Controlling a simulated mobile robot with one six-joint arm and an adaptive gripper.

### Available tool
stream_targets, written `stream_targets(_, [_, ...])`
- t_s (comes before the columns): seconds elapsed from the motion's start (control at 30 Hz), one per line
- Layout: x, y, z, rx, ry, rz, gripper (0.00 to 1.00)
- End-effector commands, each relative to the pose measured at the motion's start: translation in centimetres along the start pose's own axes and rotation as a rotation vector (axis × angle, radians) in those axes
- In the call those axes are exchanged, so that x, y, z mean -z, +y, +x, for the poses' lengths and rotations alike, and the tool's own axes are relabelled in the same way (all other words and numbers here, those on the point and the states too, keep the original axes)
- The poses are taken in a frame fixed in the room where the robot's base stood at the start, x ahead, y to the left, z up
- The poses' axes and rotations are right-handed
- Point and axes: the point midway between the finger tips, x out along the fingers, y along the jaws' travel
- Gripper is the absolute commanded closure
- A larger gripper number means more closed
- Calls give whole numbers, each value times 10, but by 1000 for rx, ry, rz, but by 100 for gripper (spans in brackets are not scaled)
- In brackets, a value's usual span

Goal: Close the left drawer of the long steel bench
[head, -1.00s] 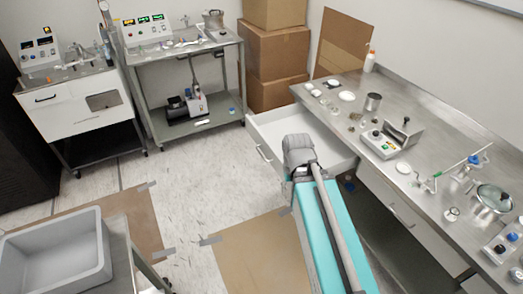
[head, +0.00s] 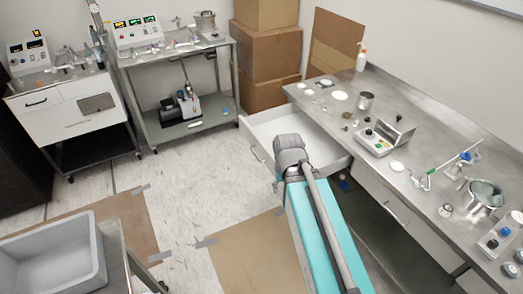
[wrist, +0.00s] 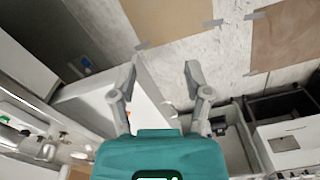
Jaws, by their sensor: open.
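The long steel bench (head: 425,130) runs along the right of the head view. Its left drawer (head: 268,127) is white and pulled well out, with a bar handle on its front. The bench's other drawer (head: 392,203) looks shut. In the head view my arm's grey end (head: 290,155) covers part of the open drawer's front and side; the fingers are hidden there. In the wrist view my gripper (wrist: 158,76) is open, its two fingers apart with nothing between them. A white drawer surface (wrist: 92,100) shows beside and behind the left finger; I cannot tell whether they touch.
Glassware and instruments stand on the bench top, including a grey control box (head: 383,138). Cardboard boxes (head: 268,55) are stacked at the back. A steel cart (head: 190,120) stands back left, and a grey tub (head: 55,255) front left. Floor left of the drawer is clear.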

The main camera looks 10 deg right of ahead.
Motion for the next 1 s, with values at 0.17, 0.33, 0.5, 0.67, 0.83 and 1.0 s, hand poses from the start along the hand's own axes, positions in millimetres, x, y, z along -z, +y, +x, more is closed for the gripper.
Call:
stream_targets(0.17, [3, 0, 4, -7, 0, -19, 70])
stream_targets(0.33, [17, -1, 19, -47, 0, -114, 100])
stream_targets(0.5, [42, -3, 44, -128, -9, -308, 100])
stream_targets(0.67, [72, -8, 70, -228, -35, -545, 100])
stream_targets(0.83, [105, -15, 95, -335, -83, -800, 100])
stream_targets(1.0, [137, -26, 118, -440, -152, -1051, 100])
